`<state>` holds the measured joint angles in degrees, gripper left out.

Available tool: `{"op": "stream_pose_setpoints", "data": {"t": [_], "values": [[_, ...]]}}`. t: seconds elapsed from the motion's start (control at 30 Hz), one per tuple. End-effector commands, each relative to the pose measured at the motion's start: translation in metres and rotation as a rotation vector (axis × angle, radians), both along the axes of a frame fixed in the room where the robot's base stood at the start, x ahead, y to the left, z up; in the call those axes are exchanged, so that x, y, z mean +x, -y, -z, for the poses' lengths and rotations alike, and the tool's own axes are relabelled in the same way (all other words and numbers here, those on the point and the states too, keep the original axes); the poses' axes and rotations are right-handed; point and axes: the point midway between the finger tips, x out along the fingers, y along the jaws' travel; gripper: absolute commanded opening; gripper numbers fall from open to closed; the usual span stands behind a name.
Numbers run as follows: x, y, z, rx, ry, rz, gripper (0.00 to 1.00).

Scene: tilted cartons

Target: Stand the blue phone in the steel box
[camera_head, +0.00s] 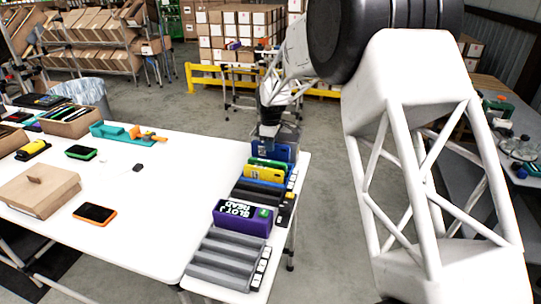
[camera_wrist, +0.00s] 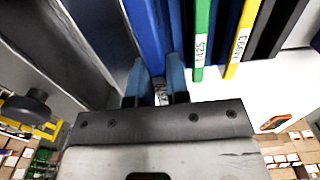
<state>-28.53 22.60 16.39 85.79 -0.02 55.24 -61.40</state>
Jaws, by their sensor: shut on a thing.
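My gripper (camera_head: 268,140) is at the far end of a row of phones along the table's right side. It is shut on a blue phone (camera_head: 273,152), which stands upright.
A purple box (camera_head: 242,218) and a grey ridged rack (camera_head: 225,262) with empty slots stand nearer in the row. An orange-edged phone (camera_head: 95,214), a cardboard box (camera_head: 38,190) and a teal tray (camera_head: 115,131) are on the left.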

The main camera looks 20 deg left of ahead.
Motion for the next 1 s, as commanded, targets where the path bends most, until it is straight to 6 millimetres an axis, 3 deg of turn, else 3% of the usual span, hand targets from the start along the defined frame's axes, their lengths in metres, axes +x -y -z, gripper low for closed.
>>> {"op": "stream_pose_setpoints", "data": {"t": [0.27,0.63,1.0], "values": [[0.0,0.0,0.005,-0.001,-0.001,0.0,0.0],[0.0,0.0,0.042,-0.001,-0.001,0.001,0.0],[0.0,0.0,0.046,0.0,0.0,0.001,0.0]]}}
